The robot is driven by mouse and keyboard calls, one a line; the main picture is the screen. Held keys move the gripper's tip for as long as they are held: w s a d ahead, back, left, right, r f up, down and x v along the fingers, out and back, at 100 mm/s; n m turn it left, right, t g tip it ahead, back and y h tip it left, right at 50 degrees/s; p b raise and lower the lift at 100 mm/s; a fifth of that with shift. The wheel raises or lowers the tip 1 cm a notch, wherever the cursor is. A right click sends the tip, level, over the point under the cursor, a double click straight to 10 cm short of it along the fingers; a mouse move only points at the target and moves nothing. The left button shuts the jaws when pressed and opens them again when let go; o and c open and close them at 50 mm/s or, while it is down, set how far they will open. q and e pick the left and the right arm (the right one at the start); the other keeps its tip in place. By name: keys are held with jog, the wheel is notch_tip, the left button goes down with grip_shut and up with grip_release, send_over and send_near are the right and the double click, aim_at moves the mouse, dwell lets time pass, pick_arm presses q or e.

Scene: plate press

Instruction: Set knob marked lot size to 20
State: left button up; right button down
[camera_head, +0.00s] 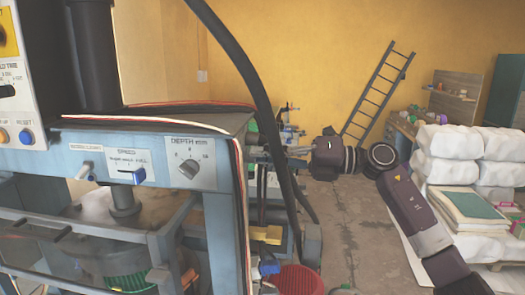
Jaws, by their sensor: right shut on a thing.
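I cannot make out a knob marked lot size in this view. A round knob marked DEPTH mm (188,168) is on the front panel of the blue-grey press. My right arm comes in from the lower right, and its gripper (292,151) points left, beyond the press's right side. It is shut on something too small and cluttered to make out. No scale or pointer shows at the fingers. My left gripper is not in view.
The press panel also has a speed switch (126,176) and a blue button (25,137). A thick black hose (258,85) arches down in front of the right gripper's area. White sacks (450,150) are stacked at right. The floor between is clear.

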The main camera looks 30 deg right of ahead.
jog(key=shift+m+p, duration=0.4)
jog(key=shift+m, duration=0.5)
jog(key=c, duration=2)
grip_release()
jog(key=shift+d, duration=0.1)
jog(key=v, duration=1.2)
